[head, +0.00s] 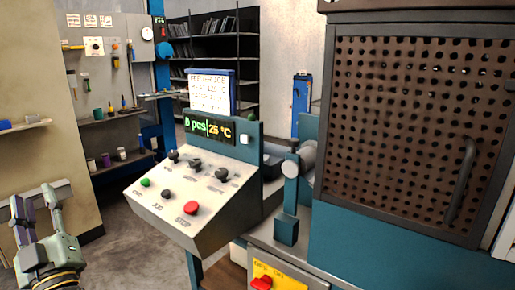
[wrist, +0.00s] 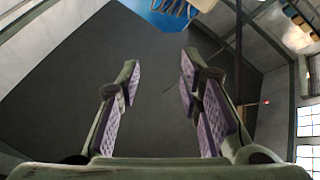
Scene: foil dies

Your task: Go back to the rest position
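My gripper (head: 33,205) is at the lower left of the head view, pointing up, clear of the machine and its control panel. In the wrist view my gripper (wrist: 159,75) shows two fingers with purple pads, spread well apart, with nothing between them. It is open and empty. Beyond the fingers the wrist view shows a dark grey surface and walls, with nothing close to the fingertips.
A control panel (head: 182,205) with knobs and a red button stands in the middle. Right of it is a teal machine with a perforated guard (head: 420,130). A yellow plate with a red switch (head: 262,283) sits low. Shelves (head: 110,118) line the left wall. Floor is open between.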

